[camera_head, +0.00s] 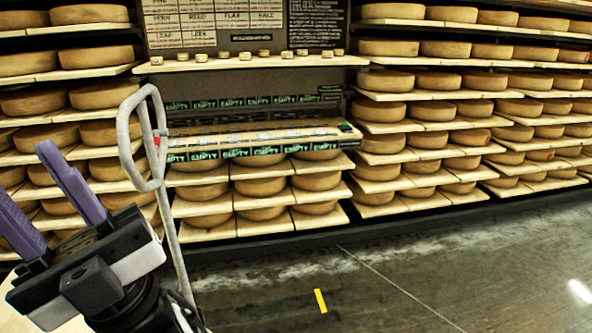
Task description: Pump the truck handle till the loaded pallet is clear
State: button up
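The truck handle (123,140) is a grey closed loop with a small red part on its right side. It stands upright at the left, on a thin grey shaft (176,245) that runs down behind my gripper's body. My gripper (23,170) is in the lower left, with two purple fingers spread apart and pointing up and left. It is open, with nothing seen between the fingers. The fingers are left of the loop and appear apart from it. The loaded pallet and the truck's forks are not in view.
Shelves of cheese wheels (387,111) fill the back, with signs marked "EMPTY" at the centre. A board with labels (215,22) hangs above. The dark floor (450,260) at right is clear apart from a flat yellow strip (320,301).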

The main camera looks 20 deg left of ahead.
aim_at(157, 165)
jog(key=u, duration=1.3)
